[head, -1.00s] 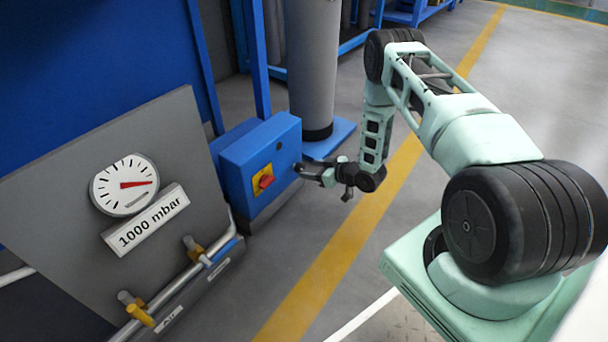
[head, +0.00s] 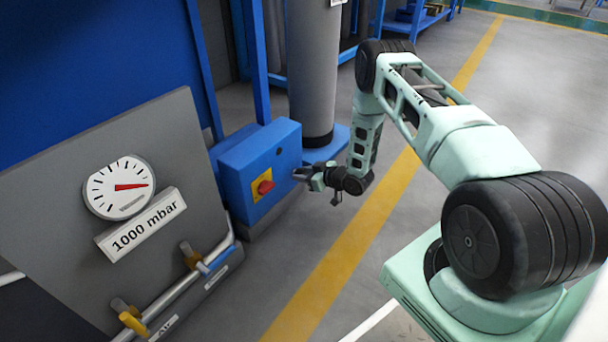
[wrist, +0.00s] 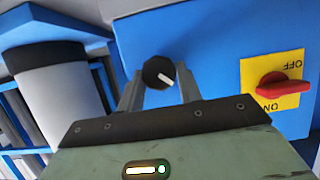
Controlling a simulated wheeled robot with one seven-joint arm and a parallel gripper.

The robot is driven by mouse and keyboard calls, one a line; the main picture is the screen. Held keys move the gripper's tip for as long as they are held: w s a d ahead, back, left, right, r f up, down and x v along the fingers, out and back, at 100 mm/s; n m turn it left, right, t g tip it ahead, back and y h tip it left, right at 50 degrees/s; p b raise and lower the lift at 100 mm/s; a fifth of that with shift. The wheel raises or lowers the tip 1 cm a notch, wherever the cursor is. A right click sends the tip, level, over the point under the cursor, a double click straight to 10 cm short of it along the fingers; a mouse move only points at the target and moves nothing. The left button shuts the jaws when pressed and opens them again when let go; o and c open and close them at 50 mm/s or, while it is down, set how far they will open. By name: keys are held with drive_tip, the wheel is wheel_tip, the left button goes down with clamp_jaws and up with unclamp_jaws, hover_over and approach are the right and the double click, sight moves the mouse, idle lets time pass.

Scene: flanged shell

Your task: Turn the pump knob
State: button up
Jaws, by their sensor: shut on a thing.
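The pump knob (wrist: 159,72) is small, round and black with a white pointer line. It sits on the face of the blue box (head: 234,172) and shows between my fingers in the wrist view. My gripper (wrist: 160,80) is shut on it, a finger on each side. In the head view my gripper (head: 299,175) is at the right face of the blue box, and the knob is hidden there. In the wrist view the pointer line slants toward the lower right.
A red switch (head: 265,187) on a yellow ON/OFF plate is on the blue box, also in the wrist view (wrist: 278,85). A gauge (head: 119,188) above a "1000 mbar" sign is on the grey panel. A grey column (head: 315,80) stands behind. Floor right of the box is clear.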

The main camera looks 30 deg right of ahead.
drive_tip(key=n+h+p, duration=0.1)
drive_tip(key=n+p, duration=0.1)
drive_tip(key=n+t+h+p, duration=0.1)
drive_tip(key=n, duration=0.1)
drive_tip(key=n+t+h+p, duration=0.1)
drive_tip(key=n+p, duration=0.1)
drive_tip(key=shift+s+a+f+h+p, duration=0.15)
drive_tip(key=shift+s+a+h+p, duration=0.05)
drive_tip(key=shift+a+h+p, duration=0.15)
idle(0.4)
idle(0.3)
drive_tip(key=o, duration=1)
drive_tip(key=p+v, duration=0.7)
drive_tip(key=v, duration=1)
drive_tip(key=shift+s+f+p, duration=0.2)
drive_tip(key=shift+s+p, duration=0.1)
drive_tip(key=shift+p, duration=0.1)
